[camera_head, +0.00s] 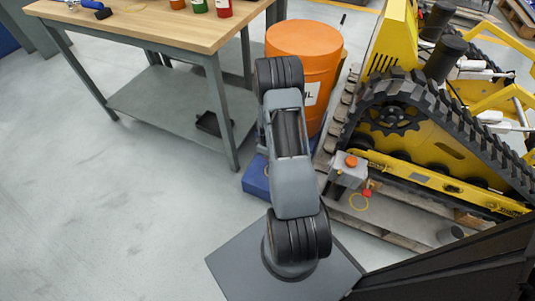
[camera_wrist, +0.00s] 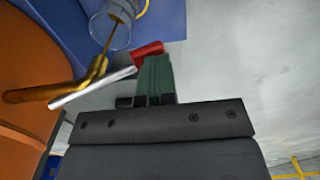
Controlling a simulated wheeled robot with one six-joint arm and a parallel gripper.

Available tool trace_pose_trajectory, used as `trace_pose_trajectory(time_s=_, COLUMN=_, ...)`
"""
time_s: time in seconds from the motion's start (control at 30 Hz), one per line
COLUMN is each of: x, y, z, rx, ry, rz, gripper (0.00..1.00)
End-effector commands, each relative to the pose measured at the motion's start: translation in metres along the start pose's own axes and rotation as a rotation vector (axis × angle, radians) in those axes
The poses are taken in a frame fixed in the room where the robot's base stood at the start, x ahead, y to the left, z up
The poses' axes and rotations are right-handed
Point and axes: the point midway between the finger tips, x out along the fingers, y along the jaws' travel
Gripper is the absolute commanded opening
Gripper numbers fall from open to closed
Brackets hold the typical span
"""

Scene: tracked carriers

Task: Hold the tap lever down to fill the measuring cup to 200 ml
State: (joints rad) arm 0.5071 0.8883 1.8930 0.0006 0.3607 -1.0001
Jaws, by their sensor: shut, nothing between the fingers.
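The brass tap (camera_wrist: 92,78) sticks out of the orange drum (camera_wrist: 25,60) in the wrist view. Its silver lever (camera_wrist: 90,88) slants up to a red grip (camera_wrist: 149,49). My gripper (camera_wrist: 154,60) is shut and empty, its green fingertips at the red grip and seemingly touching it. A thin amber-brown stream (camera_wrist: 110,38) runs from the tap into the clear measuring cup (camera_wrist: 97,30). Amber liquid shows inside the cup, which is cut by the top edge; I cannot read its level. In the head view my arm hides the tap, cup and gripper.
The cup is over a blue surface (camera_wrist: 170,20). In the head view, the orange drum (camera_head: 300,40) stands between a wooden-topped workbench (camera_head: 150,25) and a yellow tracked machine (camera_head: 430,140). A grey box with an orange button (camera_head: 350,172) is to the right. Floor at left is clear.

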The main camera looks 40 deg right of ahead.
Motion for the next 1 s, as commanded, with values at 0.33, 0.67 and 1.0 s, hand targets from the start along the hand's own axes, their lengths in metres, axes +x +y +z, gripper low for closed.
trace_pose_trajectory(time_s=0.33, x=-0.046, y=-0.015, z=-0.003, rx=-0.004, ry=0.000, rz=0.001, gripper=0.00)
trace_pose_trajectory(time_s=0.67, x=-0.099, y=-0.040, z=-0.003, rx=-0.002, ry=0.001, rz=0.001, gripper=0.00)
trace_pose_trajectory(time_s=1.0, x=-0.127, y=-0.054, z=-0.003, rx=-0.002, ry=0.000, rz=0.000, gripper=0.00)
